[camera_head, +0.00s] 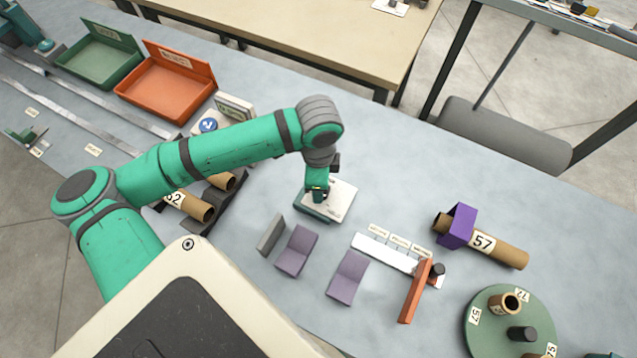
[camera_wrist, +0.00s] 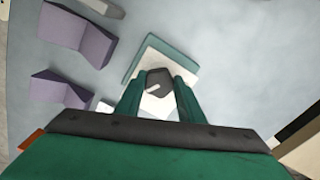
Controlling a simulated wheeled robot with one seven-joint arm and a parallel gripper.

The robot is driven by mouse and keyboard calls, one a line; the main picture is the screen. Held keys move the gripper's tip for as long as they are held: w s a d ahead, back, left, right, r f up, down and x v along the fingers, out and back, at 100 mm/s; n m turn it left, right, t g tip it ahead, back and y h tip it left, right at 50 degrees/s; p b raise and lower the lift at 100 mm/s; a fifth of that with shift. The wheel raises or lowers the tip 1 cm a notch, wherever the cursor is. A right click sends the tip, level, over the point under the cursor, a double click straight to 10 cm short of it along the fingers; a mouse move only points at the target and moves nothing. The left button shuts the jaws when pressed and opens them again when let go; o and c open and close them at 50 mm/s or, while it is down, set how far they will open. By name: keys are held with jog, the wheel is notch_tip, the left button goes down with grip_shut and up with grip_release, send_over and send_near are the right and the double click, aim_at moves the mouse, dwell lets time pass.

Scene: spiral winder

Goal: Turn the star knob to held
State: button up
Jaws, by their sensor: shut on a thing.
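The star knob (camera_wrist: 158,77) is dark grey with a short white mark, and sits on a low teal box with a white top (camera_head: 344,204). The box also shows in the wrist view (camera_wrist: 145,59). My gripper (camera_head: 318,194) points down over the left part of the box. In the wrist view its two green fingers (camera_wrist: 158,88) stand on either side of the knob and are shut on it. The fingers hide part of the knob and of the white top. I cannot read any setting labels on the box, so which position the knob points to is unclear.
Purple angled blocks (camera_head: 297,251) stand in front of the box. An orange lever (camera_head: 416,292) lies across a white labelled strip (camera_head: 384,252). A cardboard tube marked 57 (camera_head: 508,254) and a green round plate (camera_head: 484,327) are at the right. Table behind the box is clear.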

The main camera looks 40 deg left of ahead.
jog(key=shift+a, duration=0.2)
jog(key=shift+o, duration=0.2)
jog(key=shift+d, duration=0.1)
jog(key=o, duration=1)
jog(key=shift+d, duration=0.1)
jog(key=shift+o, duration=0.2)
notch_tip(320, 180, up, 11)
jog(key=shift+f, duration=0.1)
jog(key=shift+s, duration=0.1)
